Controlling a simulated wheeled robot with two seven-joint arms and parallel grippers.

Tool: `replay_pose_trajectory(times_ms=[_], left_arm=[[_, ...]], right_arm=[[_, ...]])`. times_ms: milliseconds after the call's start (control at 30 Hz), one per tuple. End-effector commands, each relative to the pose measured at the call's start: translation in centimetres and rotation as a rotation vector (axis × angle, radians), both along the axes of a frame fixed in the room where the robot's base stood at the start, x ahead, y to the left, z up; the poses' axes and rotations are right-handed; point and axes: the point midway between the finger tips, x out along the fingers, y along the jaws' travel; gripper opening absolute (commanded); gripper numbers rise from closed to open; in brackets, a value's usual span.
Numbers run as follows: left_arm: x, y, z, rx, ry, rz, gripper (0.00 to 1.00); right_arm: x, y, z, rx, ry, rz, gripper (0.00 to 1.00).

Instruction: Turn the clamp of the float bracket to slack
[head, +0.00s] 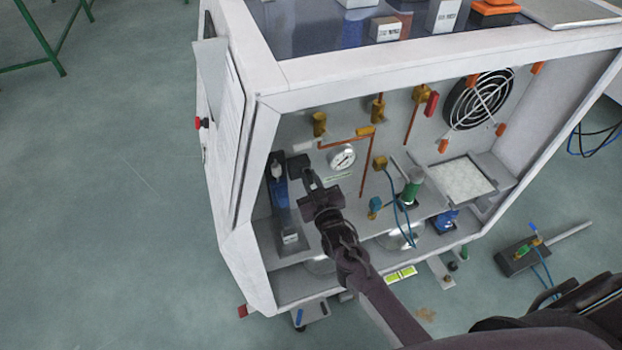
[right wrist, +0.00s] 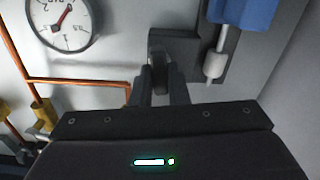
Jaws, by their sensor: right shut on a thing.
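The float bracket (right wrist: 214,42) is a dark grey piece on the cabinet's back wall in the right wrist view. Its clamp (right wrist: 159,48) is a small dark block at its left side. My right gripper (right wrist: 163,85) reaches up to it, with its fingers on either side, shut on the clamp. A white float (right wrist: 216,66) on a thin rod hangs right of the clamp. The fingers partly hide the clamp, and its turn angle is unclear. My left gripper is not in view.
A round gauge (head: 342,158) and copper pipes (head: 363,180) are right of my gripper on the back wall. A blue part (head: 281,188) stands close on its left. The white cabinet frame (head: 262,190) bounds the opening on the left.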

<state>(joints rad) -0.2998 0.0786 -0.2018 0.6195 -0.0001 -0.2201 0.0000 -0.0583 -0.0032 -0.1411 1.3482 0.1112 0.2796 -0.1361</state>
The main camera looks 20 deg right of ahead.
Motion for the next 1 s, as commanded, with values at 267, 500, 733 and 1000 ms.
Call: replay_pose_trajectory(times_ms=[267,500,733,1000], left_arm=[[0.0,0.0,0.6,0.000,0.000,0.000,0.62],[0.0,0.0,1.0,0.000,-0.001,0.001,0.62],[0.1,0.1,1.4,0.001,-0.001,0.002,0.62],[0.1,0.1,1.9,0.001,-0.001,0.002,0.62]], right_arm=[[0.0,0.2,0.0,-0.250,-0.008,0.003,0.00],[0.0,0.2,0.0,-0.479,-0.017,0.002,0.00],[0.0,0.3,-0.1,-0.698,-0.024,0.002,0.00],[0.0,0.4,-0.2,-0.953,-0.033,0.003,0.00]])
